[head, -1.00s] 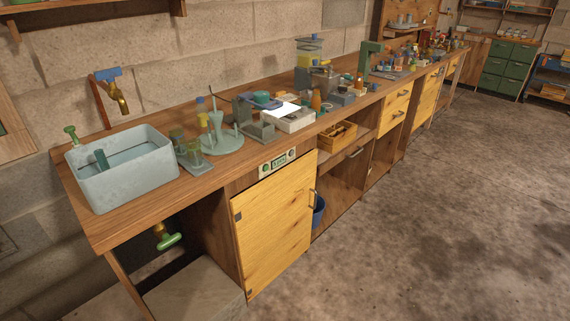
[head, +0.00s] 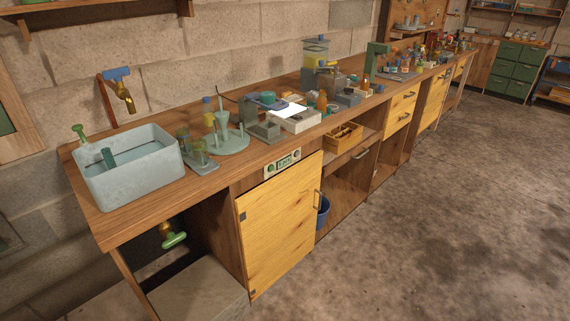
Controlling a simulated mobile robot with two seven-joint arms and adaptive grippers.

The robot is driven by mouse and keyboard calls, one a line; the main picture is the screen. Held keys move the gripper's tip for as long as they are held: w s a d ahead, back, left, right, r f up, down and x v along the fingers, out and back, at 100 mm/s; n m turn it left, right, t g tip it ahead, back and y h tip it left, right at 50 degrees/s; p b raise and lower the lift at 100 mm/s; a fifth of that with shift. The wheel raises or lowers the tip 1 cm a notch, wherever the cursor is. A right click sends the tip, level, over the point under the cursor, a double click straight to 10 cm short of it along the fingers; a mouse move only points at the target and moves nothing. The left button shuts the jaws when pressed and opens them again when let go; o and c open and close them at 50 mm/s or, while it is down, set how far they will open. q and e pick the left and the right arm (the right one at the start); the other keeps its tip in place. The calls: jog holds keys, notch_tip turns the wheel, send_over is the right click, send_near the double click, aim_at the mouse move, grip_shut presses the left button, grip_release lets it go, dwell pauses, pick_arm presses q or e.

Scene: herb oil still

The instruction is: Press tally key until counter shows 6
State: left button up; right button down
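A small panel (head: 283,163) with a greenish display and round buttons is set in the bench front, above a yellow cabinet door. It looks like the tally counter, but its digits are too small to read. I cannot tell which of its buttons is the tally key. Neither of my grippers is in the head view.
A long wooden bench (head: 140,213) runs along the block wall. A grey sink (head: 135,182) stands at its left end. Glassware, devices and bottles crowd the bench top. The yellow door (head: 278,228) is shut. The concrete floor (head: 430,210) in front is clear.

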pick_arm(q)
grip_shut()
dwell(1.0)
